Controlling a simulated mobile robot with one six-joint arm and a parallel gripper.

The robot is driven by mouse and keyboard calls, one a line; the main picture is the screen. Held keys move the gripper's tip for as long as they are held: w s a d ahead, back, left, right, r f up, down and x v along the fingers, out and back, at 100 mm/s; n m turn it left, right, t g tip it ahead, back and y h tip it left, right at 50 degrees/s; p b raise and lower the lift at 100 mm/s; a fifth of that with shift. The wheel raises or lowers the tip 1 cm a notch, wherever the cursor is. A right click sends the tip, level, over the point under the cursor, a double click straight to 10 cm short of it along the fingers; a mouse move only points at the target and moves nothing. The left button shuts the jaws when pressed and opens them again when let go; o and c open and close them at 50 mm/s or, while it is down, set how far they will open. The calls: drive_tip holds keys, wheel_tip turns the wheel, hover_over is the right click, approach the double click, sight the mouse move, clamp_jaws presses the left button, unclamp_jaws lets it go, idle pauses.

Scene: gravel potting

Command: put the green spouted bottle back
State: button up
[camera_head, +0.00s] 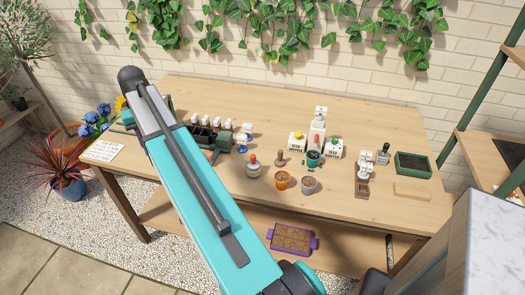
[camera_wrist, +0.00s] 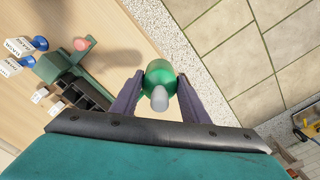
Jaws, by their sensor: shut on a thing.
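In the wrist view, my gripper (camera_wrist: 160,82) is shut on the green spouted bottle (camera_wrist: 161,73), with a dark purple finger on each side of it. The bottle's grey spout (camera_wrist: 159,99) points toward the wrist camera. The bottle appears above the edge of the wooden table (camera_wrist: 120,60), with gravel and paving showing beyond it. In the head view my turquoise arm hides the gripper and the bottle. The bottle's base and its height over the table cannot be told.
A green unit with dark compartments (camera_wrist: 82,93) and blue-based items (camera_wrist: 40,43) stand near the gripper. On the table are a red-topped bottle (camera_head: 253,168), an orange cup (camera_head: 282,182), a grey cup (camera_head: 309,187) and a green planter (camera_head: 412,173).

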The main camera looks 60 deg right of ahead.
drive_tip(key=s+d+m, duration=0.8)
drive_tip(key=s+d, duration=0.3)
drive_tip(key=d, duration=0.5)
drive_tip(key=s+d+m+b, duration=0.1)
drive_tip(key=s+d+m, duration=0.8)
drive_tip(key=d, duration=0.8)
drive_tip(key=s, duration=0.3)
drive_tip(key=shift+r+m+b, duration=0.2)
drive_tip(key=shift+m+b, duration=0.1)
wheel_tip(320, 180, down, 6)
drive_tip(key=p, duration=0.1)
drive_tip(key=shift+f, duration=0.15)
drive_tip(key=shift+f+p, duration=0.55)
drive_tip(key=shift+f, duration=1.3)
drive_tip(key=shift+f, duration=0.15)
drive_tip(key=o, duration=0.9)
